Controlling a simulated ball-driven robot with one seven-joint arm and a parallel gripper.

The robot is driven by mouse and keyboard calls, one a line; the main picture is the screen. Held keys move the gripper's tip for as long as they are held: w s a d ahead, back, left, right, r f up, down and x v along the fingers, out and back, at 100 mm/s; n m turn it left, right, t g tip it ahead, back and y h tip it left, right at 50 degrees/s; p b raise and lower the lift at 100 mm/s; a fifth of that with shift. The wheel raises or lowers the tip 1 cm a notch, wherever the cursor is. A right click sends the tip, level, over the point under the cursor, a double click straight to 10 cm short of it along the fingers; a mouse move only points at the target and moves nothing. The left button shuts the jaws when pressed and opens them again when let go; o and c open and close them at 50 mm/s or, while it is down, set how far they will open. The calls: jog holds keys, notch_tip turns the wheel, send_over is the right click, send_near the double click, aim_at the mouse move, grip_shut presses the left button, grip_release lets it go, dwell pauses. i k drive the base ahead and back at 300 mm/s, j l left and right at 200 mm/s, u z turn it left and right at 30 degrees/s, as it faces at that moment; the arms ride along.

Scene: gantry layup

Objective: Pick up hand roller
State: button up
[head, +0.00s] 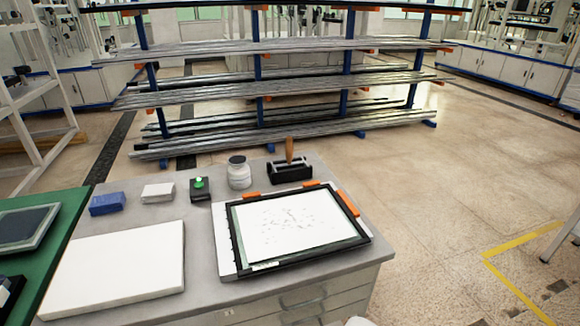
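What looks like the hand roller (290,170) stands near the back right of the grey-topped workbench (205,220) in the head view. It has a black body lying low on the bench and a brown handle pointing up. Nothing is touching it from above. My gripper is not in view. A small pale rounded shape at the bottom edge may be part of me, but too little shows to tell.
A black-framed panel with orange clips (365,240) lies in front of the roller. Open floor (440,200) lies right.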

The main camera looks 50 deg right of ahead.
aim_at(289, 143)
jog(key=l+z, duration=0.1)
jog(key=z, duration=0.3)
jog(key=l+z, duration=0.1)
jog(key=z, duration=0.35)
jog(key=i+l+z, duration=0.1)
jog(key=z, duration=0.75)
jog(key=i+l+z, duration=0.1)
jog(key=z, duration=0.3)
jog(key=i+z, duration=0.2)
jog(key=z, duration=0.25)
jog(key=i+u, duration=0.15)
jog(key=u, duration=0.35)
jog(key=i+l+u, duration=0.1)
jog(key=u, duration=0.4)
jog(key=i+l+u, duration=0.15)
jog(key=u, duration=0.3)
jog(key=i+l+u, duration=0.1)
jog(key=u, duration=0.4)
